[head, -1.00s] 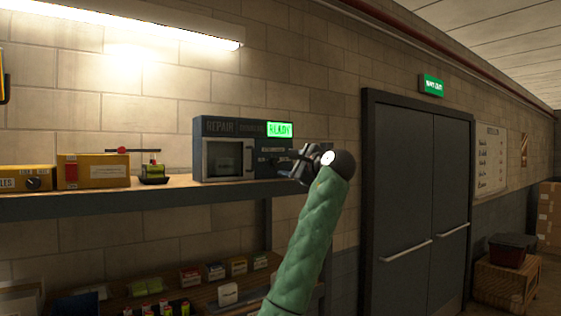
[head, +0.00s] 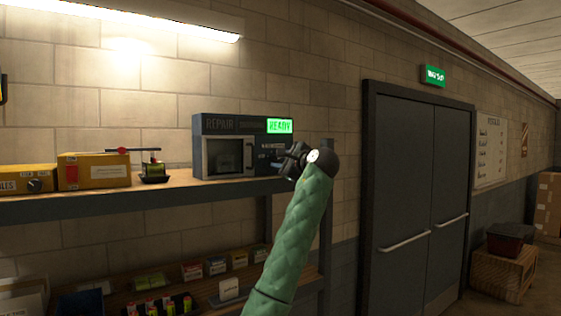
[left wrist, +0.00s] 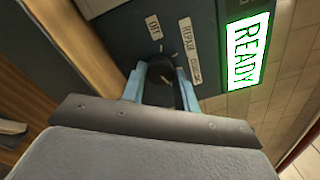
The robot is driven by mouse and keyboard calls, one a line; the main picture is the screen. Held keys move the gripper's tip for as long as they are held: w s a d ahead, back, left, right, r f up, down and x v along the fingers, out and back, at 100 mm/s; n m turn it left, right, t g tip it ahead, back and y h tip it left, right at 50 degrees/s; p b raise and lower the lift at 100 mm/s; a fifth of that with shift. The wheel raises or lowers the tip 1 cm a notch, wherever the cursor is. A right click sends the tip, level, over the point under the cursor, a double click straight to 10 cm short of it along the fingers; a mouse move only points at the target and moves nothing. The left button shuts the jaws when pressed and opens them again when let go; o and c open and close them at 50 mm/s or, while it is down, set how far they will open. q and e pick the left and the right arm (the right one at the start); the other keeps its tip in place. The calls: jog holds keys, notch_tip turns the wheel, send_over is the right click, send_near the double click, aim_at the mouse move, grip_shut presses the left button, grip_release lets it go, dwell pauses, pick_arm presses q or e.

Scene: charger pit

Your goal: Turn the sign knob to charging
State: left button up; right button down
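The repair unit (head: 202,148) is a dark box with a small window and a lit green READY sign (head: 279,125). Its black knob (left wrist: 160,73) shows in the left wrist view, beside labels reading OFF and REPAIR and a third label (left wrist: 195,70) too small to read. My left gripper (head: 283,159) is at the unit's right front. In the left wrist view its two blue fingers (left wrist: 161,80) stand apart, one on each side of the knob. Whether they touch it cannot be told. The gripper is rolled, so the labels look turned. In the head view the gripper hides the knob. My right gripper is not in view.
The unit stands on a shelf (head: 100,203) with yellow boxes (head: 93,171) to its left. Several small packs lie on a lower shelf. To the right are a dark double door (head: 410,190), a green wall sign (head: 433,76) and a wooden crate (head: 503,272).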

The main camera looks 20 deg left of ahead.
pick_arm(q)
jog(key=shift+c, duration=0.6)
jog(key=shift+f+n+b, duration=0.15)
jog(key=shift+n+b, duration=0.15)
jog(key=shift+b, duration=0.25)
jog(key=n+b, duration=0.2)
jog(key=b, duration=0.1)
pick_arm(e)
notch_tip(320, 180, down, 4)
pick_arm(q)
jog(key=n+b, duration=0.5)
jog(key=shift+f+b, duration=0.1)
jog(key=shift+b, duration=0.3)
jog(key=shift+n+b, duration=0.35)
jog(key=shift+n, duration=0.35)
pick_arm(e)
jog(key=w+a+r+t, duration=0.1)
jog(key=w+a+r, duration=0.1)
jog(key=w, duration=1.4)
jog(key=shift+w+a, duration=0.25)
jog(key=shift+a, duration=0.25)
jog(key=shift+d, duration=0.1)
pick_arm(q)
jog(key=o, duration=1)
jog(key=shift+r, duration=0.2)
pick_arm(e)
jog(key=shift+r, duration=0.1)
pick_arm(q)
jog(key=shift+s+d, duration=0.1)
